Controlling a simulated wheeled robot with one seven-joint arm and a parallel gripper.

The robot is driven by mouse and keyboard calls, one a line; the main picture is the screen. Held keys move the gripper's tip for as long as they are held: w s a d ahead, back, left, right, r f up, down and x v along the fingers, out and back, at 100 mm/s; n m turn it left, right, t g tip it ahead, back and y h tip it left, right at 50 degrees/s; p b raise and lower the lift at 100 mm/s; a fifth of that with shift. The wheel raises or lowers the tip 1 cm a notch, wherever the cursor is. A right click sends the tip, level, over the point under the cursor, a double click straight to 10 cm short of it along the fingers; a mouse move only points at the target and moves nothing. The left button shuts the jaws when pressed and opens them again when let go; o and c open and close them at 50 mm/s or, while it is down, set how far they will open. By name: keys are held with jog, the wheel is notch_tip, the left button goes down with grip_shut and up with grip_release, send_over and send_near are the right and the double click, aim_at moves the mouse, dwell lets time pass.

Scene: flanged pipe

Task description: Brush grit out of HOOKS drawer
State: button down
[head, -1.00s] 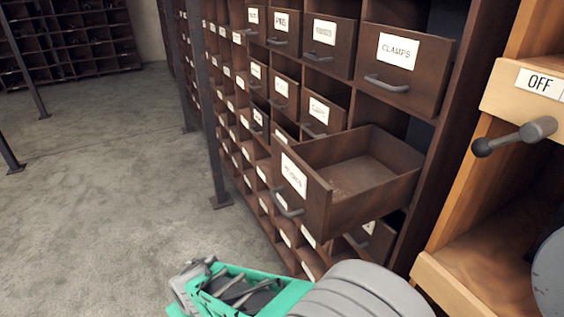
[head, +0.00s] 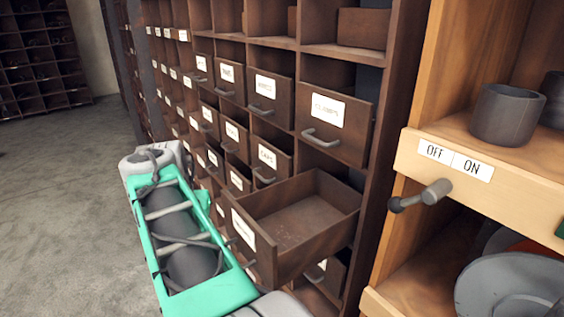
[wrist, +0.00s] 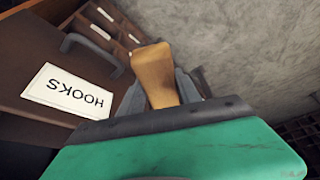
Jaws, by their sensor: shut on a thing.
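The HOOKS drawer (head: 245,242) is pulled open from the dark wooden cabinet, its label too blurred to read in the head view. Pale specks of grit (head: 292,222) show on its floor. In the wrist view, the HOOKS drawer front (wrist: 35,55) is at the left, with its label legible and a grey handle above it. My gripper (wrist: 165,88) is shut on a tan wooden piece, apparently the brush handle (wrist: 153,72). The gripper is outside the drawer, beside its front. The bristles are hidden. My green arm is left of the drawer in the head view.
A pale wooden shelf (head: 500,200) at the right carries an OFF/ON label, a lever (head: 420,195) and dark cups (head: 507,115). Open floor (head: 60,200) lies left.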

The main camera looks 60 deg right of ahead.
jog(key=s+d+r+m+g+p, duration=0.1)
jog(key=s+d+r+m, duration=0.1)
jog(key=r, duration=0.3)
jog(key=s+d+r+m+p, duration=0.1)
jog(key=s+d+r+m, duration=0.15)
jog(key=r, duration=0.25)
jog(key=m+g+p, duration=0.3)
jog(key=m+p, duration=0.1)
jog(key=m, duration=0.2)
send_over(297, 241)
jog(key=w, duration=0.3)
jog(key=shift+h, duration=0.3)
notch_tip(297, 241, down, 15)
jog(key=b, duration=1.4)
jog(key=shift+f+b, duration=0.4)
